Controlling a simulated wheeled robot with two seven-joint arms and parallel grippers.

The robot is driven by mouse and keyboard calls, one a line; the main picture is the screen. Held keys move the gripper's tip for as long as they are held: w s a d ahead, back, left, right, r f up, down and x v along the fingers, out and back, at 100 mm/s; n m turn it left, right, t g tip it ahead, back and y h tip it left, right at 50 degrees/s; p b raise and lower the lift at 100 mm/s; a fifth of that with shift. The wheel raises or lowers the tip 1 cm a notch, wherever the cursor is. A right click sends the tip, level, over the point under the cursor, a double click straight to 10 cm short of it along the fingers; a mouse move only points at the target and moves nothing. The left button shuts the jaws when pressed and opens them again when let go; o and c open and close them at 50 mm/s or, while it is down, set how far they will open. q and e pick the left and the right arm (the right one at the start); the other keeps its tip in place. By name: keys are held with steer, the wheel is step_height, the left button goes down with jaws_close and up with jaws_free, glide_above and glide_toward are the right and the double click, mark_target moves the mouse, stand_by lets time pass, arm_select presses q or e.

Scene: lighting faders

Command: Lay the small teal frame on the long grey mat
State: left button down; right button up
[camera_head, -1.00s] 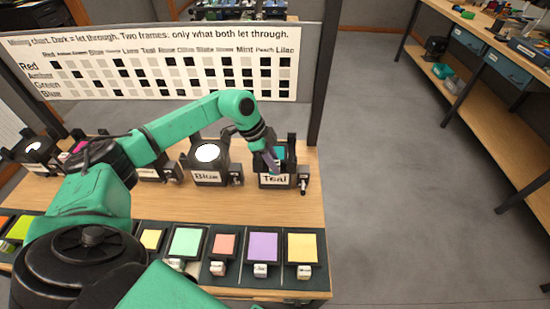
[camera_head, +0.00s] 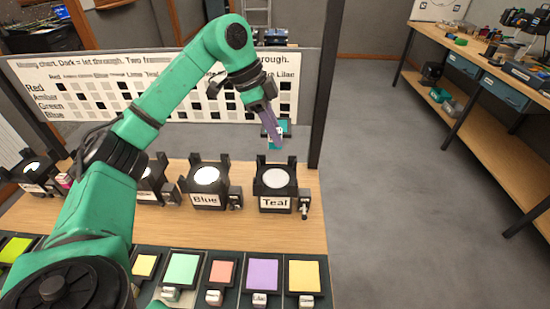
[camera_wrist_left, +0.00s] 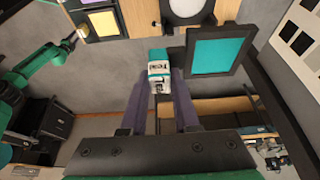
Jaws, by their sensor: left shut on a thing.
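The small teal frame (camera_head: 284,127) is a black square rim around a teal sheet, lifted above the Teal lamp and partly hidden by the gripper in the head view. My left gripper (camera_head: 273,137) is shut on its tag. In the left wrist view the fingers (camera_wrist_left: 160,82) hold the white tag, and the frame (camera_wrist_left: 218,62) extends to the right. The long grey mat (camera_head: 190,299) lies along the table's front edge and bears several coloured frames. Part of my right arm shows at the left of the wrist view; its jaws are too small to judge.
The Teal lamp (camera_head: 274,180) stands at the right end of a lamp row, with the Blue lamp (camera_head: 206,178) beside it. A mixing chart board (camera_head: 190,90) stands behind. Bare wood (camera_head: 260,228) lies between lamps and mat. My left arm hides the mat's left part.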

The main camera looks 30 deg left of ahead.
arm_select(q)
steer(key=shift+r, duration=0.7)
